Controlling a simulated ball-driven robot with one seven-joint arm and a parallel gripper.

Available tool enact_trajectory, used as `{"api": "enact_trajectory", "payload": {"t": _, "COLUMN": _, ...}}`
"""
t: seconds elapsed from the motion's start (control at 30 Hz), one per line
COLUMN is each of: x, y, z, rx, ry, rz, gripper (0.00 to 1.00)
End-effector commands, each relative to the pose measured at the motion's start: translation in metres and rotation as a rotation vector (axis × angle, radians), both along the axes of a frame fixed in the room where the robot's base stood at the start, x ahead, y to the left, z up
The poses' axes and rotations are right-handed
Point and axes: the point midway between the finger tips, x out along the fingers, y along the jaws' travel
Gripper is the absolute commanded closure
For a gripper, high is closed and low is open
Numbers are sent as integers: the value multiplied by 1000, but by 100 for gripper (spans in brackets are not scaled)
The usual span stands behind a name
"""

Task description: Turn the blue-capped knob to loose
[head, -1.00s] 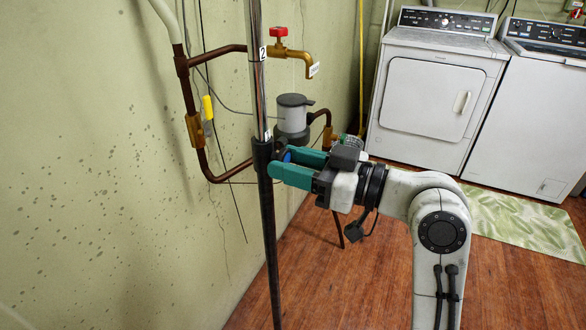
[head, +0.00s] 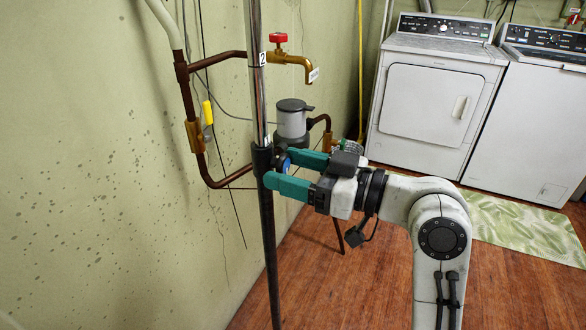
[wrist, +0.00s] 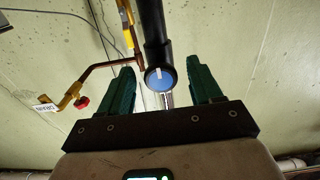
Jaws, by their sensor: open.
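The blue-capped knob (wrist: 159,78) sits on the black collar of an upright pole, with a short white mark on its cap. In the head view the knob (head: 285,163) shows as a small blue patch, partly hidden by my fingers. My gripper (head: 281,168) is open, its green fingers spread to either side of the knob. In the wrist view my gripper (wrist: 160,72) has one finger left and one right of the knob, with a visible gap on both sides. The pole (head: 271,240) is dark below the collar and chrome above.
Copper pipes with a red-handled tap (head: 279,39) and a yellow-handled valve (head: 207,113) run along the wall behind the pole. A grey canister (head: 293,120) stands just behind the knob. A dryer (head: 431,100) and a green mat (head: 525,232) are farther right. Wood floor is clear below.

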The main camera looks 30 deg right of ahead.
Motion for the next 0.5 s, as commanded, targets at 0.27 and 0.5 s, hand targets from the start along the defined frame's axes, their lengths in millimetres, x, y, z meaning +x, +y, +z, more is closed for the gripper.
{"api": "enact_trajectory", "payload": {"t": 0.27, "x": -16, "y": -13, "z": 0, "rx": 1, "ry": -1, "rz": -5, "gripper": 36}}
{"api": "enact_trajectory", "payload": {"t": 0.5, "x": -50, "y": -37, "z": 6, "rx": 1, "ry": 6, "rz": -2, "gripper": 36}}
